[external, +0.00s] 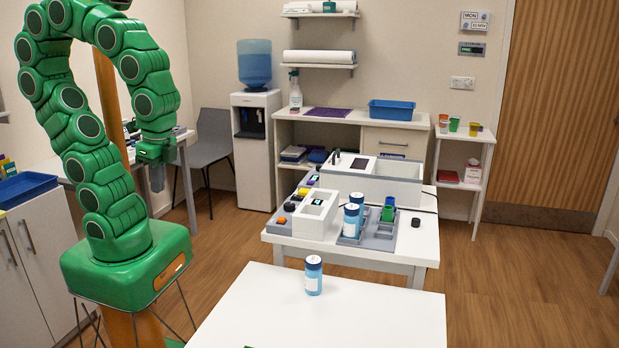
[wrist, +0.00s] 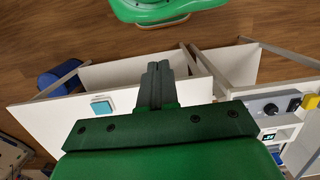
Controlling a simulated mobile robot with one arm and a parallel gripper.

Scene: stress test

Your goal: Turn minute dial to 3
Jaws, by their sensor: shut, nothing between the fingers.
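My gripper (external: 157,180) hangs pointing down at the left in the external view, in the air and apart from the table equipment. Its dark fingers are together and empty in the wrist view (wrist: 158,75). A grey control panel stands on the far table's left side, with a black round knob (external: 290,207) and an orange knob (external: 281,220). The wrist view shows a black knob (wrist: 270,108) on this panel at the right, beside a yellow one (wrist: 294,103). No labels or pointer positions are readable, so I cannot tell which is the minute dial.
A white box with a small display (external: 317,202) stands beside the panel. Blue-labelled bottles (external: 351,220) stand in a grey rack to its right. Another bottle (external: 314,275) stands on the near white table (external: 340,320), which is mostly clear. Wooden floor lies between arm and tables.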

